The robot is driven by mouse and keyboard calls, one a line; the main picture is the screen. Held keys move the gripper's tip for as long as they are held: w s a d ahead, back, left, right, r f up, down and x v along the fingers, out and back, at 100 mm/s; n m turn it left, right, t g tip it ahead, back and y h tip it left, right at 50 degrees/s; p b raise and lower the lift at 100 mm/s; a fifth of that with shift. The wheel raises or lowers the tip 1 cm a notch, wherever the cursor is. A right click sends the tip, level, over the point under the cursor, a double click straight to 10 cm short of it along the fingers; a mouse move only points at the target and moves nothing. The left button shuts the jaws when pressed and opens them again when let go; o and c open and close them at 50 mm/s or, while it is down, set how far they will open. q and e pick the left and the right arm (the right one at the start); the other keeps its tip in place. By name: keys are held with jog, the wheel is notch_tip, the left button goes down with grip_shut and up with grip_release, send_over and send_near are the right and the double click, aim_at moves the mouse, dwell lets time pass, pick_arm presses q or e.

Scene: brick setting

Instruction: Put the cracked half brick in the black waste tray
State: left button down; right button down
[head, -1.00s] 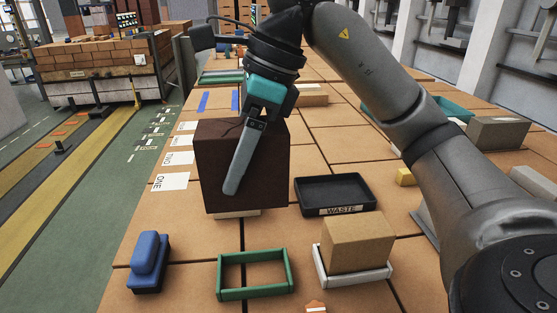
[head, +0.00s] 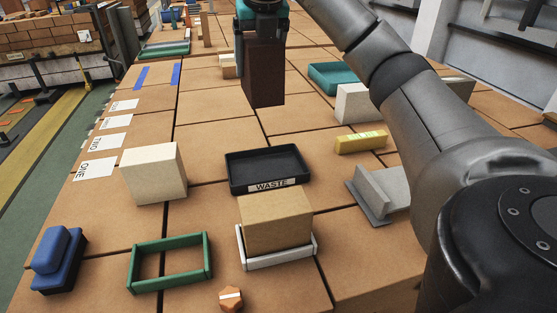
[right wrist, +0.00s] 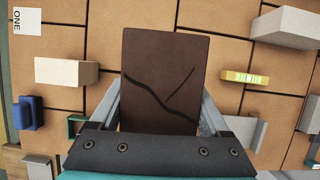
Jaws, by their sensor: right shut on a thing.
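The cracked half brick (head: 264,75) is dark brown. In the right wrist view its face (right wrist: 160,75) shows a long dark crack and a shorter branch. My right gripper (head: 262,38) is shut on it and holds it up in the air, beyond the tray in the head view. The black waste tray (head: 235,181) is labelled WASTE and looks empty; it lies in the middle of the table. In the right wrist view I cannot see the tray. My left gripper is in no view.
A cream block (head: 153,173) stands left of the tray. A tan block (head: 276,220) on a white tray (head: 304,247) stands just in front. A green frame (head: 170,286), blue tool (head: 60,259), yellow bar (head: 361,142) and grey angled piece (head: 380,195) lie around.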

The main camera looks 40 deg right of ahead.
jog(key=shift+d+f, duration=0.25)
jog(key=shift+d, duration=0.05)
jog(key=shift+f+b, duration=1)
jog(key=shift+f, duration=8.65)
jog(key=shift+f, duration=0.2)
grip_release()
jog(key=shift+r, duration=0.1)
